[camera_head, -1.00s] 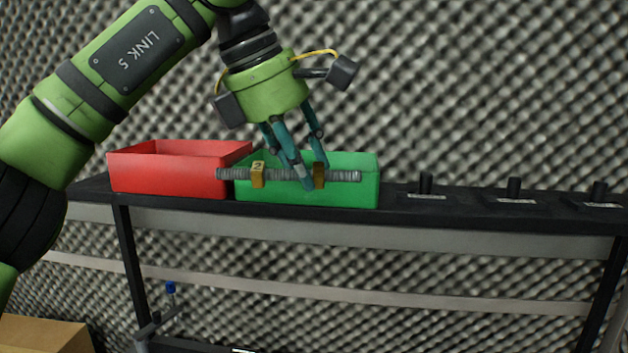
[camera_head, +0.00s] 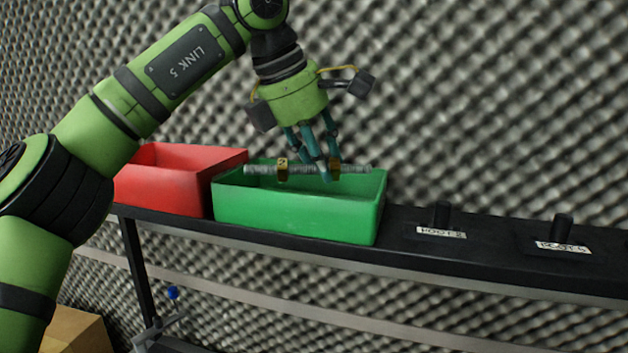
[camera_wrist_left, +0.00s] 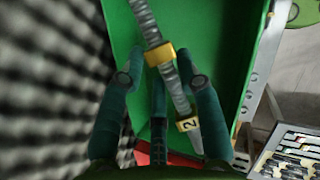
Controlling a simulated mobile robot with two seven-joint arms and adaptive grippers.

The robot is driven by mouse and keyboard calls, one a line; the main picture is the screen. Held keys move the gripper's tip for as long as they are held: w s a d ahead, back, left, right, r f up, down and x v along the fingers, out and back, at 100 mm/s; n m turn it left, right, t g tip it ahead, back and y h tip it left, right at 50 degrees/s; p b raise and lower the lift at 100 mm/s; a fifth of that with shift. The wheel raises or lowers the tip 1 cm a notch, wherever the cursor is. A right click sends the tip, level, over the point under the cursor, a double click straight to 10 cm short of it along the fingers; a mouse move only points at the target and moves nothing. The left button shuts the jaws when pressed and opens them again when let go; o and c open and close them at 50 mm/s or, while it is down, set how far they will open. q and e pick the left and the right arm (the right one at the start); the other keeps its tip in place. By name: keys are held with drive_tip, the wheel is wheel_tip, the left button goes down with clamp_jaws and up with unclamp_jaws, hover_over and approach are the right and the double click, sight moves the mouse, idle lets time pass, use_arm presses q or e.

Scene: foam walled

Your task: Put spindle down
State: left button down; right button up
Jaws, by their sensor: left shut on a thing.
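The spindle (camera_head: 262,169) is a grey threaded rod with two yellow blocks, one marked 2. My left gripper (camera_head: 322,172) is shut on it near the middle and holds it roughly level, over the opening of the green bin (camera_head: 295,213). In the left wrist view, the spindle (camera_wrist_left: 177,86) runs between the fingers of my left gripper (camera_wrist_left: 160,80), with the green bin floor (camera_wrist_left: 215,40) beyond it. Whether the spindle touches the bin's rim or walls is unclear. My right gripper is not in view.
A red bin (camera_head: 165,188) stands against the green bin's left side on a narrow black shelf (camera_head: 400,255). To the right, labelled stations with black posts (camera_head: 442,213) stand on the shelf. A foam wall (camera_head: 480,90) is close behind. A cardboard box (camera_head: 72,330) is at lower left.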

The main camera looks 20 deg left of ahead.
use_arm(q)
drive_tip(key=shift+w+a+f, duration=0.55)
drive_tip(key=shift+w+f, duration=0.1)
drive_tip(key=shift+f, duration=0.05)
wheel_tip(320, 180, down, 3)
drive_tip(key=shift+s+p, duration=0.15)
drive_tip(key=shift+p, duration=0.2)
drive_tip(key=shift+f, duration=0.3)
drive_tip(key=c, duration=1)
unclamp_jaws()
drive_tip(key=shift+f, duration=0.1)
drive_tip(key=shift+o, duration=0.7)
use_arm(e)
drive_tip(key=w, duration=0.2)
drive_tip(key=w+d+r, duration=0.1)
